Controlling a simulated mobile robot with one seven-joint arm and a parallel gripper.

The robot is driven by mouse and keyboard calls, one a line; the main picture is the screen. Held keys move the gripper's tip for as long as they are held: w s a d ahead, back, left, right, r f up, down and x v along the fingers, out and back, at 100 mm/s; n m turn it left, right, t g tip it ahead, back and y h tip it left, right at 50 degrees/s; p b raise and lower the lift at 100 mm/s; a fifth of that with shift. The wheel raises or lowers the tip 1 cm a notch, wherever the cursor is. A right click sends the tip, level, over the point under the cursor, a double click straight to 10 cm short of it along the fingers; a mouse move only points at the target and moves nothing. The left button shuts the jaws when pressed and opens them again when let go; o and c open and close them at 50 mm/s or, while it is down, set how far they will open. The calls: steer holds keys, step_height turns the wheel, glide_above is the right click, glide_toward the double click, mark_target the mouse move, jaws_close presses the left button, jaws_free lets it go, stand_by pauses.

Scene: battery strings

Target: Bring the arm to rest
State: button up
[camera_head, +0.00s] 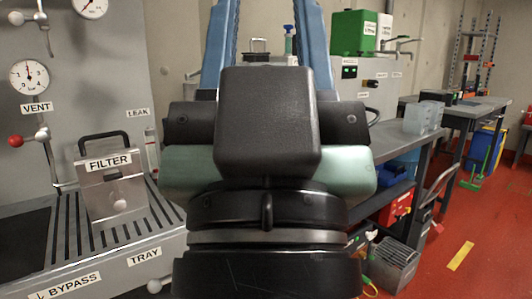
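My arm fills the middle of the head view, with black and pale green links stacked close in front of the camera. A large black block of the arm stands at the centre. My gripper is not visible; I cannot tell whether it is hidden behind these links or out of frame. Two blue bars rise behind the black block, one on each side, and I cannot tell what they belong to.
At left, a metal filter box (113,192) stands on a slotted tray (167,212) before a gauge panel (105,75). A green container (353,33) stands at the back. At right are a workbench (398,135), a grey crate (393,266) and open red floor (490,225).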

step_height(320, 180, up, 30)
steer(key=p, duration=2.7)
